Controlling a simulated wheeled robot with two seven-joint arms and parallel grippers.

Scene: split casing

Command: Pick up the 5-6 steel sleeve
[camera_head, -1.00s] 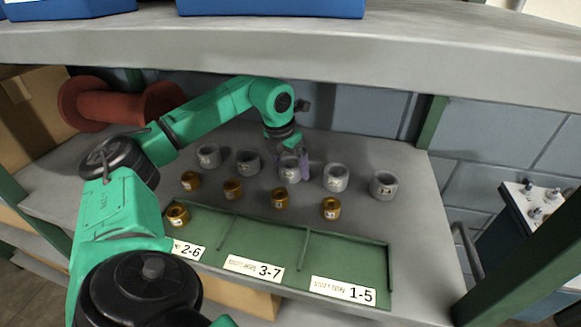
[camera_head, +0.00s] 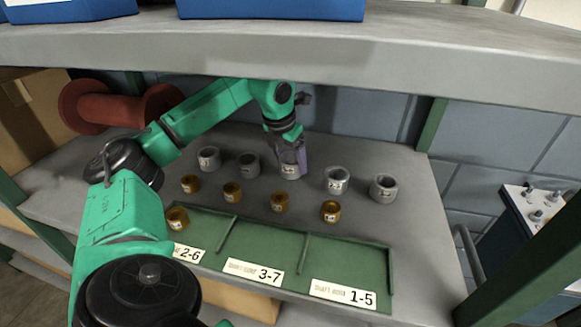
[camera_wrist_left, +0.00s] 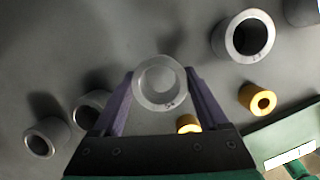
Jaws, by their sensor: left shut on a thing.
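A grey steel sleeve (camera_head: 291,171) stands in the middle of the back row on the shelf. My left gripper (camera_head: 290,158) is shut on it, one purple finger on either side. In the left wrist view the sleeve (camera_wrist_left: 160,82) shows its round open end between the two fingers of the gripper (camera_wrist_left: 160,92). Its label is too small to read for certain. I cannot tell whether it is clear of the shelf. My right gripper is not in view.
Other grey sleeves stand on both sides, the nearest right one (camera_head: 337,180) and nearest left one (camera_head: 248,164) close by. Several brass rings (camera_head: 279,202) lie in front. A green divided tray (camera_head: 346,250) is at the front edge. An upper shelf (camera_head: 400,60) hangs above.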

